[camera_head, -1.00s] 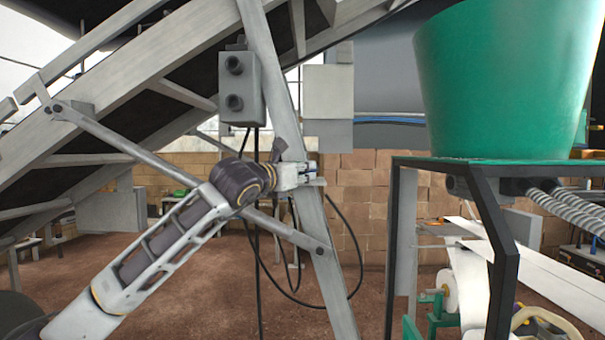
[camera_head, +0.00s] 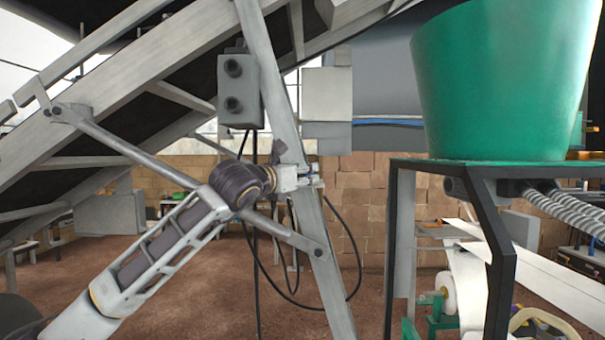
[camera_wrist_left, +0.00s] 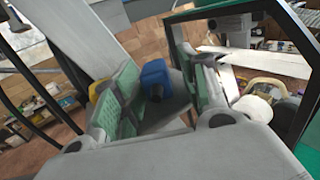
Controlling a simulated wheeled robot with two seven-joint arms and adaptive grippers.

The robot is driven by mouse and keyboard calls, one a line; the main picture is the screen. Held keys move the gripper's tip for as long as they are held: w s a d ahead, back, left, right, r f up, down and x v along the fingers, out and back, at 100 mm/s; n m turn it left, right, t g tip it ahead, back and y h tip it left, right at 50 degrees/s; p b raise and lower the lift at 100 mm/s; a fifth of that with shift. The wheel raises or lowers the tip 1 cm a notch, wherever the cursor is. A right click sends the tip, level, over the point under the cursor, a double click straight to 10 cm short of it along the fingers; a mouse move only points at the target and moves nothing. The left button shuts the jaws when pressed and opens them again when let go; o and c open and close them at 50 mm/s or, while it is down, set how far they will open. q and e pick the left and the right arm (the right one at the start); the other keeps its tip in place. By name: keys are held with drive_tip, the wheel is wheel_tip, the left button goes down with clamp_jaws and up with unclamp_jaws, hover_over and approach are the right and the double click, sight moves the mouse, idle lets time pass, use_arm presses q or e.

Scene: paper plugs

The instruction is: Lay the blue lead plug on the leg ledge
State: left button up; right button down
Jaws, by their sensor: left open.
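The blue lead plug (camera_wrist_left: 155,76) shows in the left wrist view between the fingers of my left gripper (camera_wrist_left: 163,88), with its dark round end towards the camera. The fingers have green pads and stand apart, with the plug loose between them. The plug seems to sit on a grey surface, the leg ledge (camera_wrist_left: 166,112); the contact is partly hidden. In the head view my left gripper (camera_head: 302,176) is at the slanted grey leg (camera_head: 318,235), level with the ledge. The plug is too small to tell there. My right gripper is in neither view.
A yellow thing (camera_wrist_left: 101,87) shows behind the left finger in the wrist view. A grey switch box (camera_head: 239,90) with hanging black cables is above my arm. A diagonal brace crosses behind the arm. A green tub (camera_head: 505,85) on a dark frame (camera_head: 492,225) stands at the right.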

use_arm(q)
drive_tip(key=shift+w+f+g, duration=0.15)
drive_tip(key=shift+f, duration=0.5)
drive_tip(key=shift+w+f+g, duration=0.1)
drive_tip(key=shift+f+g, duration=0.05)
drive_tip(key=shift+f, duration=0.5)
drive_tip(key=shift+s+a, duration=0.1)
drive_tip(key=shift+s, duration=0.25)
drive_tip(key=s+a+r, duration=0.2)
drive_tip(key=s+a, duration=0.1)
drive_tip(key=s, duration=0.3)
drive_tip(key=shift+s+a, duration=0.3)
drive_tip(key=shift+a, duration=0.1)
drive_tip(key=shift+r, duration=0.1)
drive_tip(key=shift+a, duration=0.1)
